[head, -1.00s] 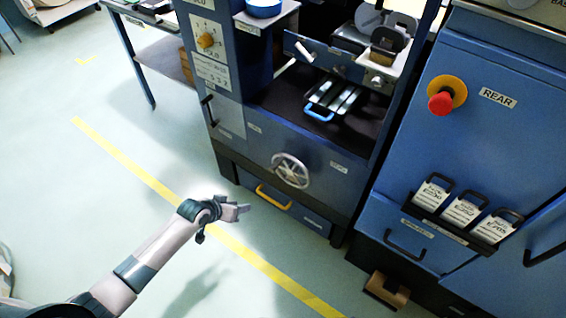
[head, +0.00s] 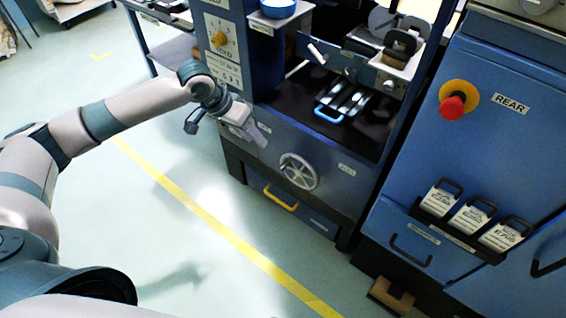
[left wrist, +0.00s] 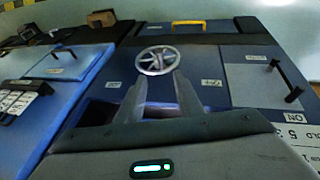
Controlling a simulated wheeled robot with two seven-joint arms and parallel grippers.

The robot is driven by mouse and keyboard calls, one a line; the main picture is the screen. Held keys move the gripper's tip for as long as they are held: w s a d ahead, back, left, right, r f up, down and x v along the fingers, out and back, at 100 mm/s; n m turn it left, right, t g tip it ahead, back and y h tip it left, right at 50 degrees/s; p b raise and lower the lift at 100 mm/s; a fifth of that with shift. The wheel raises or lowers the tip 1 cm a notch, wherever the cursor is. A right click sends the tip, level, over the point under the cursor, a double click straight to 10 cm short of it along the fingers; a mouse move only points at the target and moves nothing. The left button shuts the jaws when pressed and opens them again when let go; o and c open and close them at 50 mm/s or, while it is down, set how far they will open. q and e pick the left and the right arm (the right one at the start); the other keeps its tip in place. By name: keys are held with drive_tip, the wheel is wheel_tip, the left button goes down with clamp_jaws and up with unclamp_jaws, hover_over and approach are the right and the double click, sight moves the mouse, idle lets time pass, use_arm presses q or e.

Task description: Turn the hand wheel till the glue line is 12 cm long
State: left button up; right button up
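The silver spoked hand wheel (head: 299,171) is on the dark blue front panel of the machine, below the open bay. It also shows in the left wrist view (left wrist: 157,61), beyond the fingertips. My left gripper (head: 256,134) is in front of the machine, up and to the left of the wheel and apart from it. In the left wrist view its two fingers (left wrist: 160,92) are spread with nothing between them. My right gripper is not in view. I cannot make out a glue line or its length.
A tray with a blue handle (head: 329,115) lies in the bay above the wheel. A yellow drawer handle (head: 280,198) is below it. A dial (head: 219,40) is at upper left. A red stop button (head: 453,106) is on the right cabinet. The floor in front is clear.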

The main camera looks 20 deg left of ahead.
use_arm(q)
drive_tip(key=shift+f, duration=0.15)
approach(282, 166)
drive_tip(key=x, duration=0.6)
drive_tip(key=shift+w+f, duration=0.15)
drive_tip(key=shift+f, duration=0.15)
drive_tip(key=shift+w+d+f, duration=0.2)
drive_tip(key=shift+d+f, duration=0.05)
drive_tip(key=shift+f, duration=0.35)
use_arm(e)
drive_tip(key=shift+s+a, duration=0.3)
use_arm(q)
clamp_jaws()
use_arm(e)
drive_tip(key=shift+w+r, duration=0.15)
